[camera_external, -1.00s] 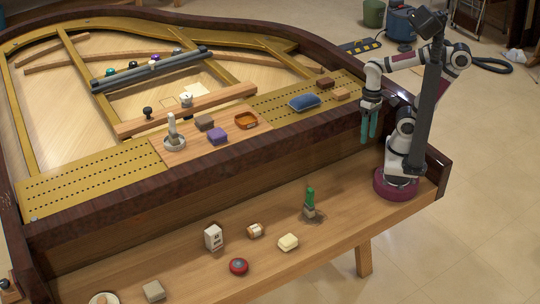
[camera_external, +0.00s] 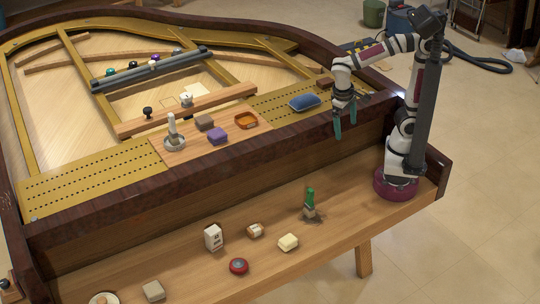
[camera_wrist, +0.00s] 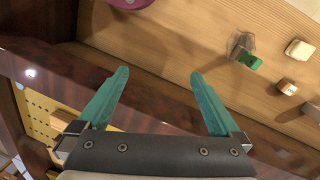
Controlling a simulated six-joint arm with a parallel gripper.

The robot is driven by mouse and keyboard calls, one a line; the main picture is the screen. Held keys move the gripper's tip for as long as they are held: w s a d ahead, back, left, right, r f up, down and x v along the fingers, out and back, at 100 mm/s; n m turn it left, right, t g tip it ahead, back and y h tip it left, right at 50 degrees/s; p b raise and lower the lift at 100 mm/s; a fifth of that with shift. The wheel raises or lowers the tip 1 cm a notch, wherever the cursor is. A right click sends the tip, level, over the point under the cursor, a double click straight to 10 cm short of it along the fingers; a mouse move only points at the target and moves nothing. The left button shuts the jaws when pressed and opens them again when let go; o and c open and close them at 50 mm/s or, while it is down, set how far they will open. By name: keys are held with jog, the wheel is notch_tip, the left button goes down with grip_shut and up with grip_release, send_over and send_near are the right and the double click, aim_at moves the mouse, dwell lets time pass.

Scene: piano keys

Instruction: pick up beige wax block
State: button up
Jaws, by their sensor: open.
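A pale cream block (camera_external: 288,242), the likeliest match for the beige wax block, lies on the wooden bench in front of the piano frame. It also shows at the upper right of the wrist view (camera_wrist: 300,49). A grey-beige block (camera_external: 153,291) lies farther left on the bench. My gripper (camera_external: 345,122) is open and empty, pointing down above the dark rim, well above and to the right of the cream block. In the wrist view its teal fingers (camera_wrist: 160,73) are spread wide with nothing between them.
Near the cream block are a green-handled brush (camera_external: 310,204), a small striped roll (camera_external: 255,230), a red round tin (camera_external: 238,266) and a white box (camera_external: 213,237). The dark piano rim (camera_external: 200,173) stands above the bench. A blue cushion (camera_external: 304,102) lies behind it.

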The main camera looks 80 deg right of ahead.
jog(key=w+a+f+t+h, duration=0.2)
jog(key=w+a+f+h, duration=0.1)
jog(key=w+a, duration=0.5)
jog(key=w+a+f+t+h, duration=0.2)
jog(key=w+a+f+h, duration=0.1)
jog(key=w+a, duration=0.55)
jog(key=s+a+f+t, duration=0.2)
jog(key=a+f+t, duration=0.15)
jog(key=a, duration=0.35)
jog(key=s+a+f+m+t, duration=0.1)
jog(key=s+a+f+t, duration=0.1)
jog(key=a+f, duration=0.35)
jog(key=s+a+f+t, duration=0.1)
jog(key=a+f+t, duration=0.15)
jog(key=a, duration=0.55)
send_near(257, 229)
jog(key=w+d, duration=0.1)
jog(key=w+d+f, duration=0.1)
jog(key=d, duration=0.1)
jog(key=shift+w, duration=0.3)
jog(key=x, duration=0.3)
jog(key=a+x, duration=0.1)
jog(key=x, duration=0.1)
jog(key=shift+w+d+f, duration=0.2)
jog(key=shift+w+f, duration=0.15)
jog(key=shift+f, duration=0.05)
jog(key=c, duration=1.4)
jog(key=shift+o, duration=0.2)
jog(key=shift+r, duration=0.1)
